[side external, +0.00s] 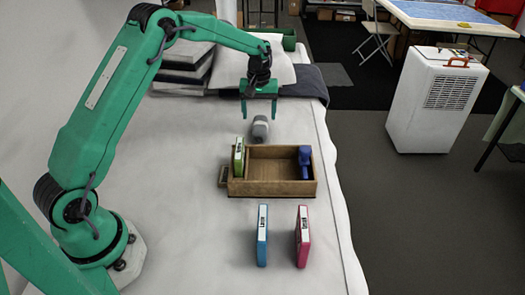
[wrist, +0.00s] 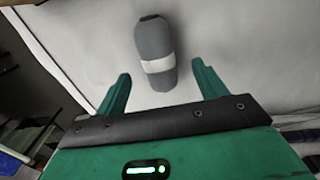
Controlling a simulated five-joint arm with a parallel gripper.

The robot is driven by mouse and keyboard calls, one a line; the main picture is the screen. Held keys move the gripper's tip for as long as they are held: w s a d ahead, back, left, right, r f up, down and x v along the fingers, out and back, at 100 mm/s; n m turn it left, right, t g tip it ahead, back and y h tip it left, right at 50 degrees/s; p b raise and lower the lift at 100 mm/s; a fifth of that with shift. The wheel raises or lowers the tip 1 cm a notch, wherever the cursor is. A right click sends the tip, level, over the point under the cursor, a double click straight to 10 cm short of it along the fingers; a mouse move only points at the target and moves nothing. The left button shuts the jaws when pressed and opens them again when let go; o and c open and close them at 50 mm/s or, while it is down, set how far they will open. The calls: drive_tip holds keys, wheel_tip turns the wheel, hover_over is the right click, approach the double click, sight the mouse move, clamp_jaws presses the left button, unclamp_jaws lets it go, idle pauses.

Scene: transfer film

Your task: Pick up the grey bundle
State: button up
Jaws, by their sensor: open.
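The grey bundle (side external: 260,128) is a small rolled shape with a pale band, lying on the white-covered table just behind the wooden box. In the wrist view the bundle (wrist: 153,45) lies ahead of the fingers, roughly centred between them, with its near end close to the gap. My gripper (side external: 259,115) is open and empty, with its fingers pointing down above the table close to the bundle. In the wrist view my gripper (wrist: 160,85) shows both fingers spread wide, one on each side of the bundle's near end. Contact with the bundle is not visible.
A wooden box (side external: 273,188) stands in front of the bundle, with a green case (side external: 239,157) and a blue object (side external: 304,161) inside. A blue case (side external: 262,236) and a pink case (side external: 302,237) stand nearer the camera. A pillow and dark folded cloth (side external: 305,82) lie behind.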

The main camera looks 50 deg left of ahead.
sight(260, 123)
drive_tip(key=shift+w+d+f, duration=0.1)
drive_tip(key=shift+w+f, duration=0.05)
drive_tip(key=shift+f, duration=2.4)
drive_tip(key=c, duration=1.1)
